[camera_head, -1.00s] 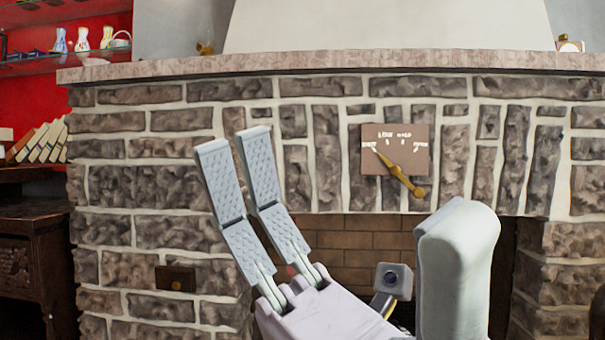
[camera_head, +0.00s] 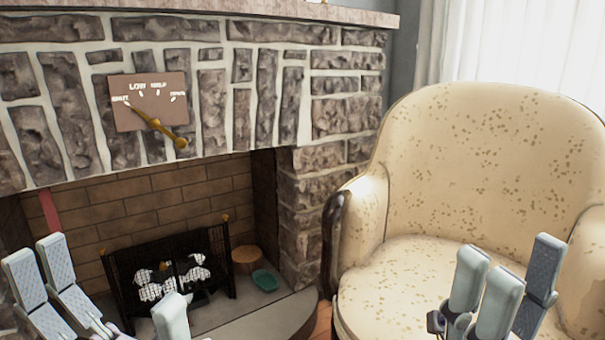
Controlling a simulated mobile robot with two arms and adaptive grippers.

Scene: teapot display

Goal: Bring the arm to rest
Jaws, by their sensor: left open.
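My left gripper (camera_head: 104,277) is at the bottom left of the head view. Its two ridged fingers stand well apart from the smooth finger to their right, so it is open, with nothing between them. It shows in front of the fireplace. My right gripper (camera_head: 508,278) is at the bottom right, in front of the armchair seat, with its fingers pointing up. The ridged pad of its rear finger shows behind two smooth fingers. It looks open and empty. Both arms are mostly hidden below the picture edge.
A stone fireplace (camera_head: 339,86) with a dial plate (camera_head: 150,88) and brass pointer stands ahead. A black fire screen (camera_head: 128,278), a wood stump (camera_head: 246,261) and a green dish (camera_head: 264,281) sit on the hearth. A cream armchair (camera_head: 470,165) fills the right side.

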